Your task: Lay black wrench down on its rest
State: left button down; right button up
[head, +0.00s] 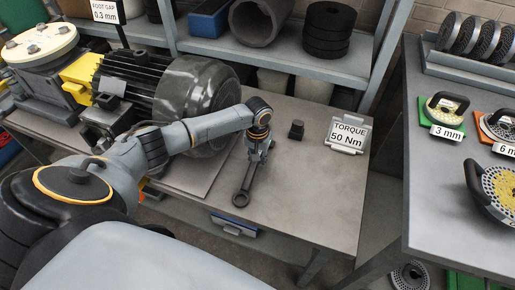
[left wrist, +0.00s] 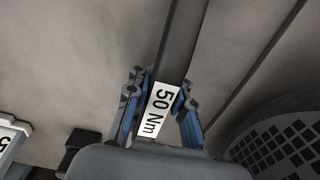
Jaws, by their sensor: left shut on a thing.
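The black wrench (head: 246,180) is held in my left gripper (head: 259,150), over the grey bench top. Its ring end points toward the front edge of the bench. In the left wrist view, the fingers of my left gripper (left wrist: 160,105) close on the wrench (left wrist: 183,40) from both sides, by its white "50 Nm" label. A small black block (head: 296,130) stands on the bench to the right of the gripper; it also shows in the left wrist view (left wrist: 82,148). I cannot tell whether this block is part of the rest. Whether the wrench touches the bench is unclear. My right gripper is out of view.
A "TORQUE 50 Nm" sign (head: 348,135) stands on the bench (head: 310,200) at the right. A large dark motor (head: 185,95) stands at the left. A shelf with black rings (head: 327,30) is behind. A second table (head: 440,210) holds perforated discs.

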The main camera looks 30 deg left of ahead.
pick_arm(q)
jog(key=shift+f, duration=0.25)
jog(key=shift+c, duration=2.4)
grip_release()
notch_tip(320, 180, up, 6)
jog(key=p, duration=0.7)
jog(key=shift+r, duration=0.2)
jog(key=shift+r+p, duration=0.7)
jog(key=shift+r, duration=0.6)
